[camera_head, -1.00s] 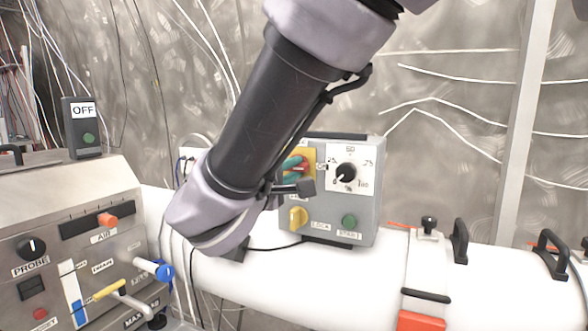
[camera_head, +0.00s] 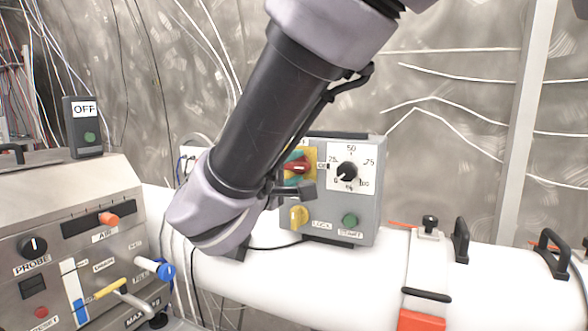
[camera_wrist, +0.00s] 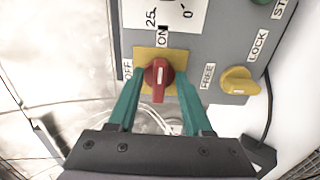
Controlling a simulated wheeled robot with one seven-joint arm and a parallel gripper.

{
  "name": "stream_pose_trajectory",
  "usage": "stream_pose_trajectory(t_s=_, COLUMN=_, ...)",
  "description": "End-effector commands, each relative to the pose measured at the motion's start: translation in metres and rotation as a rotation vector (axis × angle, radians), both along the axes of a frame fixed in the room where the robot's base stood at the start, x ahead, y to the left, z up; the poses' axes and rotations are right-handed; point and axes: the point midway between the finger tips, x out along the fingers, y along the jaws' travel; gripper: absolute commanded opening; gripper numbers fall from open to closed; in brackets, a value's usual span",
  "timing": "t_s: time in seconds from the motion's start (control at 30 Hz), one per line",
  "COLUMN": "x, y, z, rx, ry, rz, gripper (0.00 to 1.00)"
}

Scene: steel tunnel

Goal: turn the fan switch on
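The fan switch is a red rotary knob (camera_wrist: 159,76) on a yellow plate (camera_wrist: 179,57), with OFF and ON labels beside it. Its handle lies in line with ON. In the head view the red knob (camera_head: 298,168) has its bar about level, toward ON at the right. My gripper (camera_wrist: 160,88) has its teal fingers on either side of the knob, with small gaps showing between them and the handle. In the head view the fingertips (camera_head: 295,170) show above and below the knob; my arm hides the rest of the gripper.
The same grey box (camera_head: 367,215) carries a 0-100 dial (camera_head: 347,172), a yellow LOCK knob (camera_head: 299,216) and a green START button (camera_head: 350,221). A steel panel (camera_head: 90,240) and an OFF box (camera_head: 83,127) stand left. A white pipe (camera_head: 330,279) runs below.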

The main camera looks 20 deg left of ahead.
Motion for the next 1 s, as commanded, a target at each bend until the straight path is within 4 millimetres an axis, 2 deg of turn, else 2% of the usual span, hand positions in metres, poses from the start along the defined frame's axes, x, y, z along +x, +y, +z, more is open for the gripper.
stream_pose_trajectory(t_s=0.13, x=-0.004, y=0.001, z=0.000, rx=0.000, ry=0.000, rz=0.002, gripper=0.50)
stream_pose_trajectory(t_s=0.23, x=-0.017, y=0.002, z=0.000, rx=0.001, ry=0.000, rz=0.003, gripper=0.50)
stream_pose_trajectory(t_s=0.5, x=-0.071, y=0.007, z=0.000, rx=0.001, ry=0.000, rz=0.004, gripper=0.50)
stream_pose_trajectory(t_s=0.7, x=-0.100, y=0.009, z=0.000, rx=0.000, ry=0.000, rz=0.003, gripper=0.50)
stream_pose_trajectory(t_s=1.0, x=-0.108, y=0.009, z=0.000, rx=0.000, ry=0.000, rz=0.000, gripper=0.50)
